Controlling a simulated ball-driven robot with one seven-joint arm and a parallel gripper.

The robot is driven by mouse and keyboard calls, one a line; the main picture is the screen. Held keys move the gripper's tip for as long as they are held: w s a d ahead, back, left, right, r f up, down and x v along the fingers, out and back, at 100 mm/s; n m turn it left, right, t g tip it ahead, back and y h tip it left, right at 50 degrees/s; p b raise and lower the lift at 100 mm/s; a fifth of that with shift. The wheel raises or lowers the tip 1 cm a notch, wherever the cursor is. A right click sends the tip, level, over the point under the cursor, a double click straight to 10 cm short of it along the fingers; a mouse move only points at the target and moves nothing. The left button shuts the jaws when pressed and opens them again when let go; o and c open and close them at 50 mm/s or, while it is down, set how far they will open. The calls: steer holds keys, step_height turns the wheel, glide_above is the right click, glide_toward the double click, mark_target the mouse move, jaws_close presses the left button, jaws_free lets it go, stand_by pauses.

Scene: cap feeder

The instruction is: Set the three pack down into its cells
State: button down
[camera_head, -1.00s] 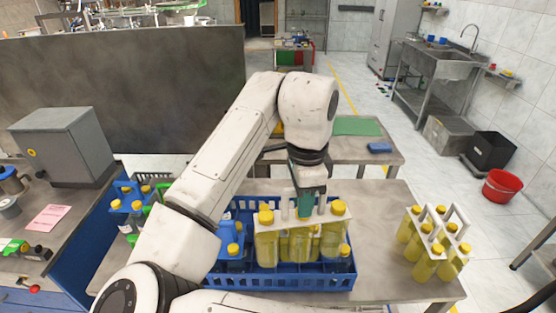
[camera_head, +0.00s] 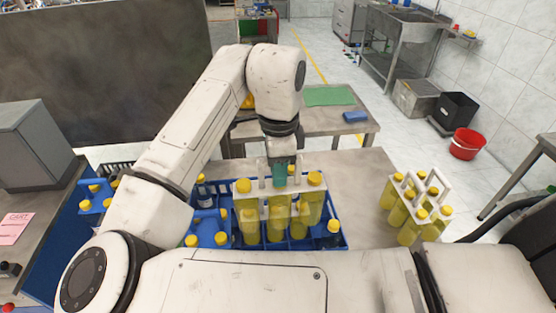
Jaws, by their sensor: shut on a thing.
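My gripper (camera_head: 283,174) has teal fingers and is shut on the top of a white carrier (camera_head: 265,186) with yellow, yellow-capped bottles, the three pack. The pack hangs roughly upright over the blue crate (camera_head: 345,243). Large bottles show at its left (camera_head: 244,199) and right (camera_head: 315,203). Smaller yellow bottles (camera_head: 277,222) show between and below them; I cannot tell which belong to the held pack. The pack's lower end and the cells under it are hidden by bottles and my arm, so I cannot tell whether it touches the crate.
A dark bottle (camera_head: 333,235) stands in the crate's right end. A blue carrier with yellow caps (camera_head: 208,232) is at its left. White carriers of yellow bottles (camera_head: 414,207) stand on the table at right. Bare tabletop (camera_head: 366,184) lies between. My arm covers the crate's front.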

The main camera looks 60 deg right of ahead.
mark_target(279, 197)
steer(key=shift+f+b, duration=0.9)
steer(key=shift+f, duration=1.25)
step_height(279, 197, down, 11)
steer(key=b, duration=0.8)
steer(key=shift+r+b, duration=0.2)
steer(key=shift+b, duration=0.2)
steer(key=shift+f+b, duration=1)
steer(key=shift+f, duration=0.7)
steer(key=shift+f+b, duration=0.35)
steer(key=shift+f, duration=0.3)
steer(key=c, duration=0.9)
jaws_free()
step_height(279, 197, up, 11)
steer(key=shift+f, duration=0.1)
